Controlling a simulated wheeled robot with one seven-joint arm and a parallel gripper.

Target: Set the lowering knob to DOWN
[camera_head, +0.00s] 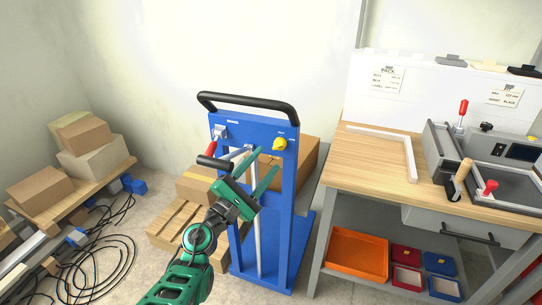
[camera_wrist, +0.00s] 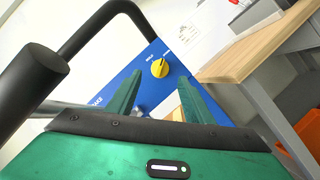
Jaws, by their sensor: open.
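The lowering knob is a yellow round knob (camera_head: 280,144) at the upper right of the blue lift's panel (camera_head: 232,124). In the wrist view the yellow knob (camera_wrist: 159,68) shows beyond the fingers, with small white labels beside it, too small to read surely. My gripper (camera_head: 268,164) is open and empty, its two green fingers pointing up and right toward the panel. The fingertips are just below and left of the knob and appear apart from it. In the wrist view the open fingers (camera_wrist: 162,82) stand either side below the knob.
A black handlebar (camera_head: 250,106) arches over the panel. A red-gripped lever (camera_head: 212,147) and a black-ended bar (camera_head: 213,162) lie left of my fingers. A wooden workbench (camera_head: 370,160) stands close on the right. Boxes and a pallet (camera_head: 172,228) are behind the lift.

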